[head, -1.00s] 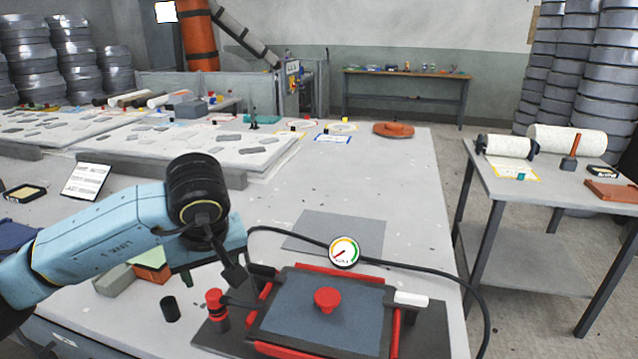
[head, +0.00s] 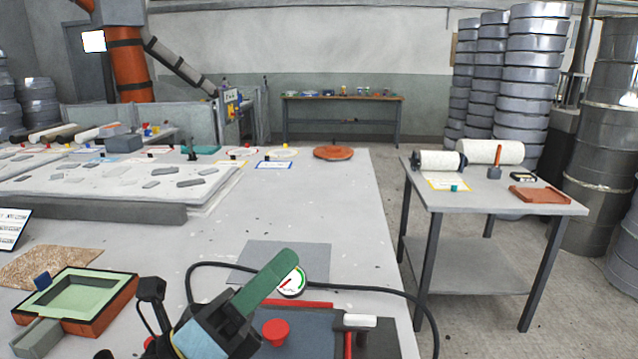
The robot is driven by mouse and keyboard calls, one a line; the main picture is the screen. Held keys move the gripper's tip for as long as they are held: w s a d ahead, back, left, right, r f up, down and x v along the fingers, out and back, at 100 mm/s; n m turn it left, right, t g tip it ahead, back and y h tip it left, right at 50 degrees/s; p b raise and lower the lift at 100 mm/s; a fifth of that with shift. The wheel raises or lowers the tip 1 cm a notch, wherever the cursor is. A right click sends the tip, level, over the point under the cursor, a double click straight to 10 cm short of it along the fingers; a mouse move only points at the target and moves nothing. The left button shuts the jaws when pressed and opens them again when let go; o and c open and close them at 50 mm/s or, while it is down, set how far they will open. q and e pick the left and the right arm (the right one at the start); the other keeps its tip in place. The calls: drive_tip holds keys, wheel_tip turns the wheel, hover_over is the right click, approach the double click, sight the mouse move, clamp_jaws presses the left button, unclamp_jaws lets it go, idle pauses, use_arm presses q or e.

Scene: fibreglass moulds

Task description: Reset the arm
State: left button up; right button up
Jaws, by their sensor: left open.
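My left gripper (head: 228,320) is at the bottom middle of the head view, on the light blue end of my left arm. It is open, over the left side of a blue-grey plate (head: 295,345) with a red knob (head: 275,332). A dark green bar (head: 266,283) reaches up and right from beside the gripper, in front of a round gauge (head: 292,281). I cannot tell whether the bar is part of the gripper or a separate thing. The fingertips do not show clearly. My right gripper is not in view.
An orange mould with a green inside (head: 85,300) lies to the left, by a speckled mat (head: 48,266). A black hose (head: 385,290) arcs across the table to the right. A side table (head: 480,195) stands right.

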use_arm(q)
drive_tip(key=w+a+f+n+t+y, duration=0.2)
drive_tip(key=a+f+n+y, duration=0.7)
drive_tip(key=n, duration=0.5)
drive_tip(key=w+a+f+n+t+y, duration=0.1)
drive_tip(key=w+a+f+n+y, duration=0.1)
drive_tip(key=a+f+n+y, duration=0.85)
drive_tip(key=s+d+f+n+g, duration=0.3)
drive_tip(key=s+f+n+g, duration=1)
drive_tip(key=s+f, duration=0.6)
wheel_tip(320, 180, down, 22)
drive_tip(key=s+a+g+y, duration=0.1)
drive_tip(key=s+a, duration=0.1)
drive_tip(key=s, duration=0.1)
drive_tip(key=s+a+f, duration=0.3)
drive_tip(key=s+f, duration=0.4)
drive_tip(key=s, duration=0.1)
drive_tip(key=s+a+f+m+g, duration=0.1)
drive_tip(key=s+a+f, duration=0.2)
drive_tip(key=s+f, duration=0.5)
drive_tip(key=shift+s+f+y, duration=0.2)
drive_tip(key=shift+s+y, duration=0.1)
drive_tip(key=shift+y, duration=0.05)
